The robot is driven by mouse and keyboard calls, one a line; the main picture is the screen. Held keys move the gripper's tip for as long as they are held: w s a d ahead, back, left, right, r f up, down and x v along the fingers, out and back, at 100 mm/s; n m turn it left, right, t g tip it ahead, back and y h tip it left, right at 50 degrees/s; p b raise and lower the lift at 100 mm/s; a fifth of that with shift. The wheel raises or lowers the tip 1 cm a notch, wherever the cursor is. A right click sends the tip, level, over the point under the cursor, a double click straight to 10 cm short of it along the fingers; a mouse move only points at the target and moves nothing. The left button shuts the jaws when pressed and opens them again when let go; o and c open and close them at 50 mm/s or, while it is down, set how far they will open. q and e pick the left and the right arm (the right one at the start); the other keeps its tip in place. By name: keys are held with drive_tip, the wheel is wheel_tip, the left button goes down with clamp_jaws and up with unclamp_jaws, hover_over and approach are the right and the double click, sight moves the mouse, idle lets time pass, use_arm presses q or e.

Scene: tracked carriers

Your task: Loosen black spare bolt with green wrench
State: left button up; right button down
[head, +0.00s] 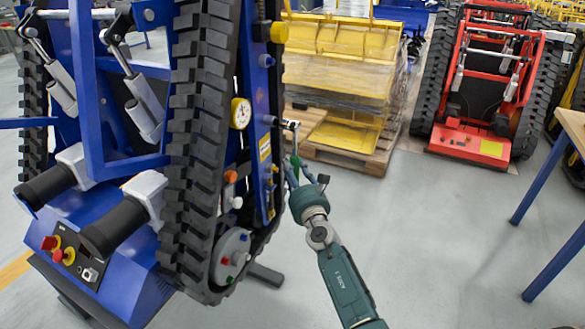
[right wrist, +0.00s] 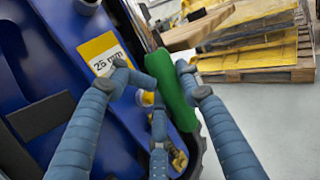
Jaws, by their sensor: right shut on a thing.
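My right gripper (head: 303,179) is shut on the green handle of the wrench (head: 293,165), beside the right flank of the blue tracked carrier. In the right wrist view my right gripper (right wrist: 165,82) has fingers on both sides of the green wrench handle (right wrist: 172,92). The wrench stands roughly upright in the head view. Its pale metal end (head: 291,125) is close to the carrier's side panel; I cannot tell whether it touches a bolt. I cannot single out the black spare bolt with certainty. My left gripper is not in view.
The blue carrier (head: 90,215) with black tracks (head: 195,130) fills the left. A yellow label (right wrist: 104,53) reads 26 mm. A wooden pallet (head: 345,152) with yellow parts stands behind. A red carrier (head: 468,140) stands at back right, a blue-legged table (head: 555,262) at right. Open floor lies between.

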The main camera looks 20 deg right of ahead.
drive_tip(key=shift+w+a, duration=0.1)
drive_tip(key=shift+w, duration=0.05)
idle(0.5)
drive_tip(key=shift+w+a, duration=0.55)
idle(1.8)
idle(0.7)
drive_tip(key=c, duration=2.2)
unclamp_jaws()
drive_tip(key=shift+r, duration=0.1)
clamp_jaws()
